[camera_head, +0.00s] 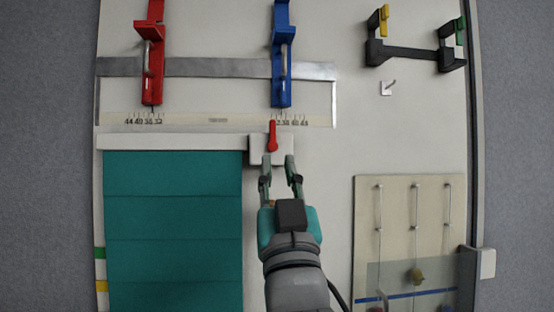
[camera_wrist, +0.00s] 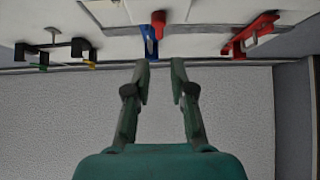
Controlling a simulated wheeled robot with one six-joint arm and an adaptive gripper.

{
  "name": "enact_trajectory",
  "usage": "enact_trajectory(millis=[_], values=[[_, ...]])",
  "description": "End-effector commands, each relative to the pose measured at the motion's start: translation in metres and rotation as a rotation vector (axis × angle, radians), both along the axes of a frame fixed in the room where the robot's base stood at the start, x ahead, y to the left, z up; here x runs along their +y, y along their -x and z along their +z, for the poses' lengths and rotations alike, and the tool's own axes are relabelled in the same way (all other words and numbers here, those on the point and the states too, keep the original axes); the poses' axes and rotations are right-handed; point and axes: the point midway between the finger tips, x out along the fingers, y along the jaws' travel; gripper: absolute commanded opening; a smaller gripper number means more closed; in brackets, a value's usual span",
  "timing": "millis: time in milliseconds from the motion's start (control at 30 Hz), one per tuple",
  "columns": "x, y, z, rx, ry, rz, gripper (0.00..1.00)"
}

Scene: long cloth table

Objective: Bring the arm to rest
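My gripper (camera_head: 278,160) is at the middle of the head view, its two fingers apart with nothing between them. In the head view its tips lie just below a small red lever (camera_head: 272,136) on a white plate. In the wrist view my gripper (camera_wrist: 159,66) also shows open and empty, with the red lever (camera_wrist: 158,18) beyond the tips. I cannot tell whether the fingertips touch the plate.
A red slider (camera_head: 151,60) and a blue slider (camera_head: 281,60) sit on a metal rail (camera_head: 210,67). A teal folded cloth or blind (camera_head: 172,230) is left of my arm. A black rack (camera_head: 408,52) is top right; a board with rods (camera_head: 396,205) is lower right.

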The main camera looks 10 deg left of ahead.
Motion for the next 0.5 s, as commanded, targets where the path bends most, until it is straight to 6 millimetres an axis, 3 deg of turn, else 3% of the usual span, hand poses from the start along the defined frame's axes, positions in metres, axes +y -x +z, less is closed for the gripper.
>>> enact_trajectory(millis=[500], values=[[-0.0006,-0.0005,-0.0051,0.003,0.002,-0.001,0.23]])
